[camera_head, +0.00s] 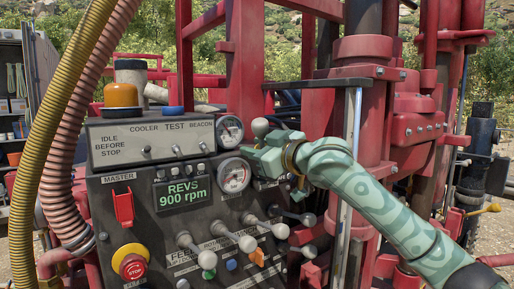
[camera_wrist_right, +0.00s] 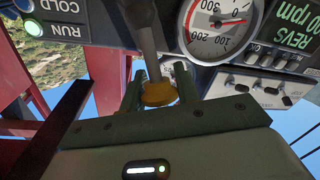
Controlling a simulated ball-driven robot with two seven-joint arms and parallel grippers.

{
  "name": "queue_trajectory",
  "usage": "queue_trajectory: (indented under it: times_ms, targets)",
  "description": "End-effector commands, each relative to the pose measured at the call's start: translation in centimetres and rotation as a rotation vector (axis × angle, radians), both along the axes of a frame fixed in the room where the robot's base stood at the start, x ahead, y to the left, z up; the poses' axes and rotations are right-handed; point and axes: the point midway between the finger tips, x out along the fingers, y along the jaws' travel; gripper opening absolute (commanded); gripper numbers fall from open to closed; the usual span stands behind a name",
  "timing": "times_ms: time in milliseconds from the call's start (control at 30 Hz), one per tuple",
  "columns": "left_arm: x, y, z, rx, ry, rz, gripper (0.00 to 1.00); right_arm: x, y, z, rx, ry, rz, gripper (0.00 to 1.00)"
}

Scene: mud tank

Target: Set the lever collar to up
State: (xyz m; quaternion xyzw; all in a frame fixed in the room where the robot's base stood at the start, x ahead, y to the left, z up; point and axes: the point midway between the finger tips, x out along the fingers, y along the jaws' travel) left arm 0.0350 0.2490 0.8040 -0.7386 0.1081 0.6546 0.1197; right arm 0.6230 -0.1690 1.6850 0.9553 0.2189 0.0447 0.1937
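A grey lever (camera_wrist_right: 147,30) shows in the right wrist view with a yellow-orange collar (camera_wrist_right: 158,95) around it. My right gripper (camera_wrist_right: 160,84) has one green finger on each side of the collar, and the collar fills the gap between them. In the head view my right gripper (camera_head: 262,156) is at the upper right of the control panel (camera_head: 130,185), just below a grey round knob (camera_head: 260,127). The collar is hidden there behind the gripper. My left gripper is not in view.
The pressure gauge (camera_head: 232,175) is close left of the gripper. Several round-knobbed levers (camera_head: 247,243) stick out below it. A red emergency stop (camera_head: 133,265) and a red master switch cover (camera_head: 122,207) are at left. Red mast columns (camera_head: 368,90) stand at right, beside my arm.

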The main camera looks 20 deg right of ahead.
Motion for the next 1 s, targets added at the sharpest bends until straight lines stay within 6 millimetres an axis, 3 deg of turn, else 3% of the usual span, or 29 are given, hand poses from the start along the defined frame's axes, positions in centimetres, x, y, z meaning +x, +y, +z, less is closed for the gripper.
queue_trajectory:
  times_ms: [233, 500, 533, 567, 867, 1000]
  targets:
    - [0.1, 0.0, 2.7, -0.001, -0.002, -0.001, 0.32, -0.6, 0.3, 1.8, 0.0, 0.0, 0.001, 0.0]
    - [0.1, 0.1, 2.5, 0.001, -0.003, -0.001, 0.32, -0.7, 0.3, 1.7, 0.003, -0.006, 0.0, 0.0]
    - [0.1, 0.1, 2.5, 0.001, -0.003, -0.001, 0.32, -0.7, 0.3, 1.7, 0.003, -0.006, 0.0, 0.37]
    - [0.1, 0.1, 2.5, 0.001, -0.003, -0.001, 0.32, -0.7, 0.3, 1.7, 0.003, -0.006, 0.0, 0.41]
    - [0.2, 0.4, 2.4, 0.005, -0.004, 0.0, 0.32, -0.8, 0.2, 1.5, 0.001, -0.002, 0.0, 0.41]
    - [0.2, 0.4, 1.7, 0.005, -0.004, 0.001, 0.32, -2.1, -0.5, 1.3, 0.001, -0.004, -0.001, 0.41]
